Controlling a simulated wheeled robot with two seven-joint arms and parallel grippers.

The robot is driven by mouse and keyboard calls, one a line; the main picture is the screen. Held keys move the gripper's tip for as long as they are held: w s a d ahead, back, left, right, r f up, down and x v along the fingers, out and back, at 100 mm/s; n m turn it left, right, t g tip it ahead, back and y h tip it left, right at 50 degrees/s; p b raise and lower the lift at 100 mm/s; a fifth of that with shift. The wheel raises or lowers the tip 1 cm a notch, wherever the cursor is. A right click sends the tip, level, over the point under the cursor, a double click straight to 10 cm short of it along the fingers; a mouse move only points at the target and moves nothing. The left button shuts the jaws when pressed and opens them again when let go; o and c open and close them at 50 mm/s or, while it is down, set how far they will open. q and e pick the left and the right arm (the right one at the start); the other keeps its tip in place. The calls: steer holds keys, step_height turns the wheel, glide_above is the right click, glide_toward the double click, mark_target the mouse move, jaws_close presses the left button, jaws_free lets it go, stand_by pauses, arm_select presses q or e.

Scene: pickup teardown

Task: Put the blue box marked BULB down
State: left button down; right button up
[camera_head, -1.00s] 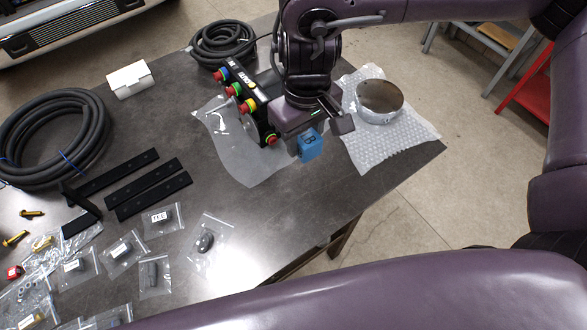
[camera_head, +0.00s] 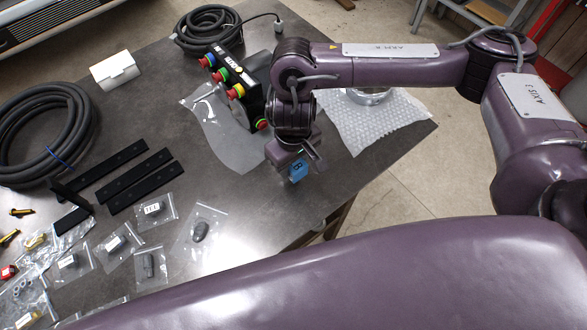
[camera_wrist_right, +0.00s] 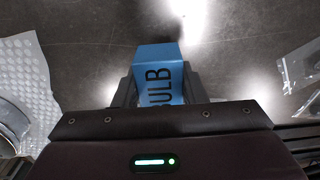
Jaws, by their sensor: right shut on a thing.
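The blue box marked BULB (camera_head: 298,171) is held in my right gripper (camera_head: 297,163), over the dark table near its front right edge in the head view. In the right wrist view the box (camera_wrist_right: 158,62) sits between the two fingers of my right gripper (camera_wrist_right: 158,85), with its BULB lettering facing the camera. Bare dark table shows beyond the box. I cannot tell whether its underside touches the table. My left gripper is not in view.
Bubble wrap (camera_head: 375,122) with a metal ring lies right of the gripper. A control box with coloured buttons (camera_head: 240,82) and a clear bag (camera_head: 222,135) lie behind left. Small bagged parts (camera_head: 200,228) lie left. The table around the box is bare.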

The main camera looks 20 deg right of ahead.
mark_target(293, 171)
step_height(293, 171, down, 3)
steer(key=shift+s+b, duration=0.1)
steer(key=shift+b, duration=0.25)
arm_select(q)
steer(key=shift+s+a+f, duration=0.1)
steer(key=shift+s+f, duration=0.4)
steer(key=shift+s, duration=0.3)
arm_select(e)
steer(key=shift+f, duration=0.2)
steer(key=shift+f, duration=0.1)
steer(key=o, duration=1)
step_height(293, 171, up, 10)
steer(key=shift+r+p, duration=0.25)
steer(key=shift+p, duration=0.35)
steer(key=shift+r, duration=0.9)
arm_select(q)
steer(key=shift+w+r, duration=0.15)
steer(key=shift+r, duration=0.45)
